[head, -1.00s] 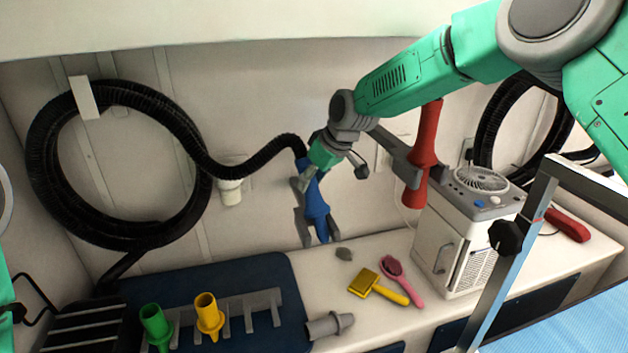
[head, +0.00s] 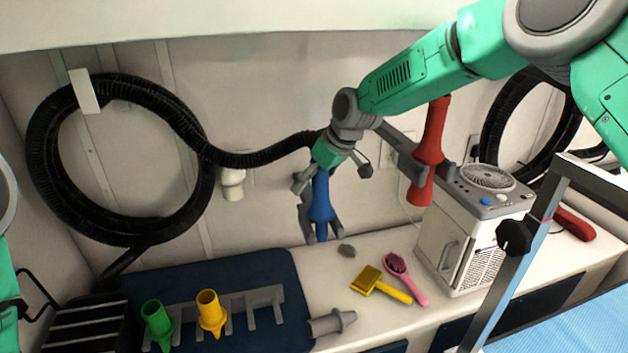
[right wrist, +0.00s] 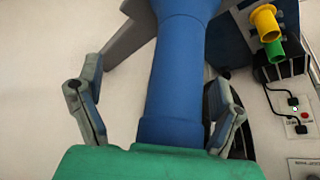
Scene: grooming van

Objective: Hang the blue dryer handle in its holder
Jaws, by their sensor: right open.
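The blue dryer handle (head: 320,205) hangs nearly upright by the back wall, with the black hose (head: 265,157) running to its top. Grey holder prongs (head: 305,222) show on either side of its lower part; whether it rests on them I cannot tell. My right gripper (head: 321,183) is open around the handle's upper part. In the right wrist view, the blue handle (right wrist: 175,85) stands between the spread fingers of my right gripper (right wrist: 158,100), with gaps on both sides. A grey holder piece (right wrist: 130,38) shows behind it. My left gripper is out of view.
A red dryer (head: 430,150) hangs in a grey holder at the right, above a white fan-topped box (head: 475,230). A metal post (head: 520,260) stands at right front.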

